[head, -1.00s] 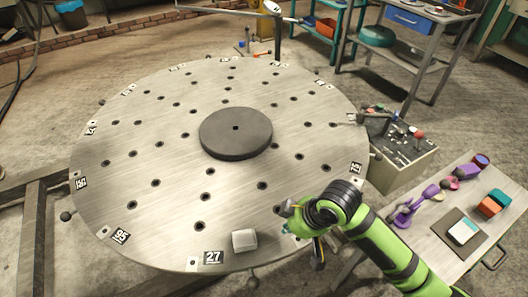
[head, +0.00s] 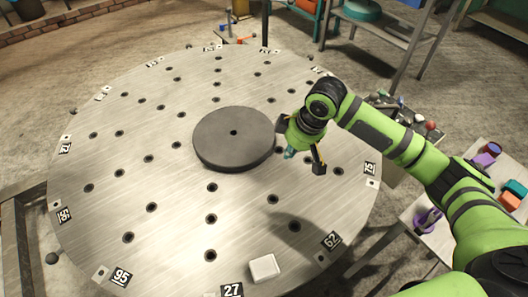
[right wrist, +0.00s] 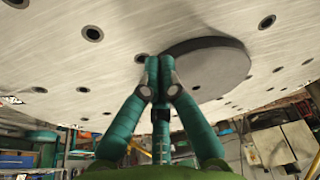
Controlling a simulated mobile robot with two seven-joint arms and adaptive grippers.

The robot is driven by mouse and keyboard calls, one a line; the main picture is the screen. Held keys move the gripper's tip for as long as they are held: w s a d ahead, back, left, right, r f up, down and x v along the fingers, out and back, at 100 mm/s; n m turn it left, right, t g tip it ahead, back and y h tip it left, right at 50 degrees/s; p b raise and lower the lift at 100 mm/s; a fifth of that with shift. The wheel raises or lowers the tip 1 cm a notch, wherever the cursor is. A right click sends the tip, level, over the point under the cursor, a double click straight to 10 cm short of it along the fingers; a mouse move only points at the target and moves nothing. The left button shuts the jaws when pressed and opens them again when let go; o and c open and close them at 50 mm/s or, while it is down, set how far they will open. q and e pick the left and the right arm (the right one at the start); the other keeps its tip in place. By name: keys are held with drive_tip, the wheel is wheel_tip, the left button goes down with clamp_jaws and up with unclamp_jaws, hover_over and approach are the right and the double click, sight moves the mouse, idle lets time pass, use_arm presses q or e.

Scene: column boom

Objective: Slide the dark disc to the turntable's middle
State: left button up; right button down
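The dark grey disc (head: 228,150) lies flat on the round metal turntable (head: 165,215), seemingly a little to the far side of its middle. It has a small hole at its centre. My right gripper (head: 289,154) is just right of the disc in the head view, with a gap between them there. In the right wrist view its teal fingers (right wrist: 158,66) are together with nothing between them. The disc (right wrist: 205,62) shows beyond the fingertips there; I cannot tell whether they touch. My left gripper is in neither current view.
A small pale block (head: 264,268) lies near the turntable's front rim, by the 27 label (head: 232,291). Numbered labels line the rim. A side table (head: 400,232) with coloured items stands at the right. The turntable's left half is clear.

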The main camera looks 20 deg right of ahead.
approach(267, 165)
drive_tip(key=s+d+f, duration=0.2)
drive_tip(key=s, duration=0.1)
drive_tip(key=shift+f, duration=0.25)
drive_tip(key=x, duration=0.3)
drive_tip(key=shift+w+f, duration=0.25)
drive_tip(key=shift+f, duration=0.05)
drive_tip(key=w+a, duration=0.2)
drive_tip(key=shift+w+f, duration=0.15)
drive_tip(key=shift+w, duration=0.15)
drive_tip(key=shift+w+a, duration=0.15)
drive_tip(key=shift+w, duration=0.15)
drive_tip(key=shift+w+a+f, duration=0.1)
drive_tip(key=shift+w, duration=0.05)
use_arm(q)
drive_tip(key=shift+s+d+r, duration=0.1)
drive_tip(key=shift+s+d, duration=0.1)
drive_tip(key=shift+s, duration=0.35)
drive_tip(key=shift+s+d+r, duration=0.1)
drive_tip(key=shift+s+d, duration=0.05)
drive_tip(key=shift+s, duration=0.35)
